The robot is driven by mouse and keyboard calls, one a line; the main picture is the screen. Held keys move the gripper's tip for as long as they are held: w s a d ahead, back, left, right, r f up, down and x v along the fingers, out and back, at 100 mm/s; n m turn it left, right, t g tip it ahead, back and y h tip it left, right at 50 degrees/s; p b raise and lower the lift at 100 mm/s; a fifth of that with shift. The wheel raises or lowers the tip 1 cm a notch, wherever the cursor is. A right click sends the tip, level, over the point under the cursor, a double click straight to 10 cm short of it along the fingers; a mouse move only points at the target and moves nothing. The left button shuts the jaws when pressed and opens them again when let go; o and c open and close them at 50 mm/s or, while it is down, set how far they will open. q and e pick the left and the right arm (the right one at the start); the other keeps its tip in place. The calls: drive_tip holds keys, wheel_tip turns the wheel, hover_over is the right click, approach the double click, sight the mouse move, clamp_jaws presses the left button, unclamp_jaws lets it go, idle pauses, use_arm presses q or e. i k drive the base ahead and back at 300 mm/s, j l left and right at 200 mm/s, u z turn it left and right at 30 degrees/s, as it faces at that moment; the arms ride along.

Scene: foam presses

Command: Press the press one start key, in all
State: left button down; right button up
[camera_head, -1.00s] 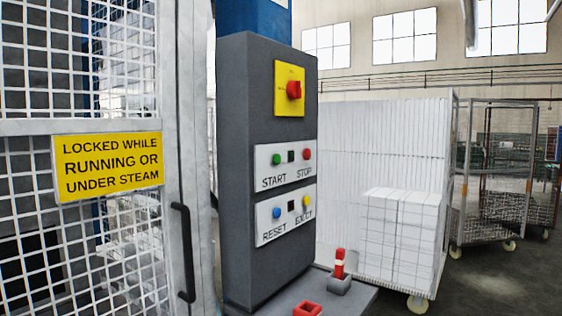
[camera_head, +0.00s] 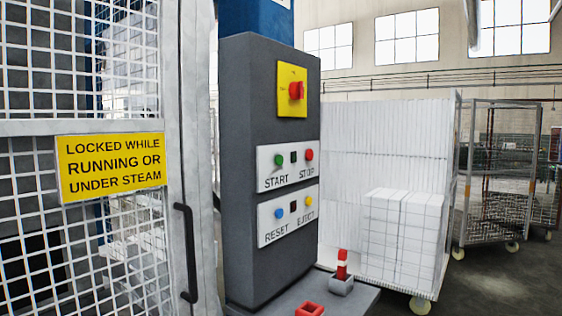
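The green start key (camera_head: 279,160) sits on the upper white plate of the dark grey control column (camera_head: 247,130), above the label START. The lower plate carries a blue reset key (camera_head: 279,213) and a yellow eject key (camera_head: 308,201). A red rotary switch (camera_head: 296,90) on a yellow plate is above both plates. Neither of my grippers is in view. No number naming the press can be read.
A mesh gate with a black handle (camera_head: 187,252) and a yellow warning sign (camera_head: 110,166) stands at the left. A red-and-white peg (camera_head: 342,264) and a red square piece (camera_head: 309,309) are at the column's foot. A cart of white blocks (camera_head: 385,150) stands right.

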sight(279, 159)
drive_tip(key=i+l+u, duration=0.15)
drive_tip(key=l, duration=0.35)
drive_tip(key=i+l+u, duration=0.15)
drive_tip(key=l, duration=0.3)
drive_tip(key=i+l+u, duration=0.15)
drive_tip(key=l, duration=0.4)
drive_tip(key=i+l+u, duration=0.15)
drive_tip(key=l, duration=0.4)
drive_tip(key=i+l+u, duration=0.15)
drive_tip(key=l, duration=0.35)
